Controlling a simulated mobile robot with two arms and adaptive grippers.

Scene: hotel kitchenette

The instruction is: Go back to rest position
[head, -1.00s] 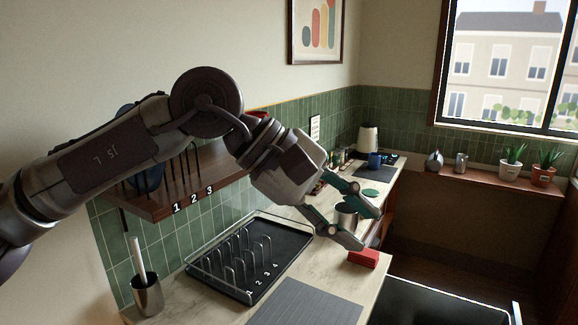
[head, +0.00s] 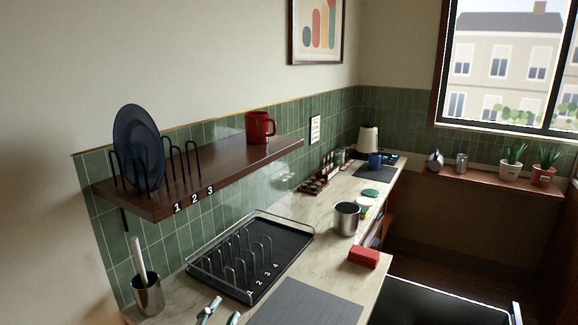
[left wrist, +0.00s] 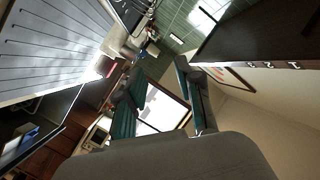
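My left gripper (head: 222,312) shows only as its fingertips at the bottom edge of the head view, low in front of the dish rack. In the left wrist view my left gripper (left wrist: 158,70) has its two green-padded fingers spread apart, with nothing between them. The rest of the left arm is out of the head view. My right gripper is in neither view.
A black dish rack (head: 282,237) stands empty on the counter. A steel pot (head: 347,219) and red block (head: 364,257) are farther along. The wall shelf (head: 225,173) holds a dark blue plate (head: 137,150) and red mug (head: 260,127). A utensil cup (head: 147,296) stands at left.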

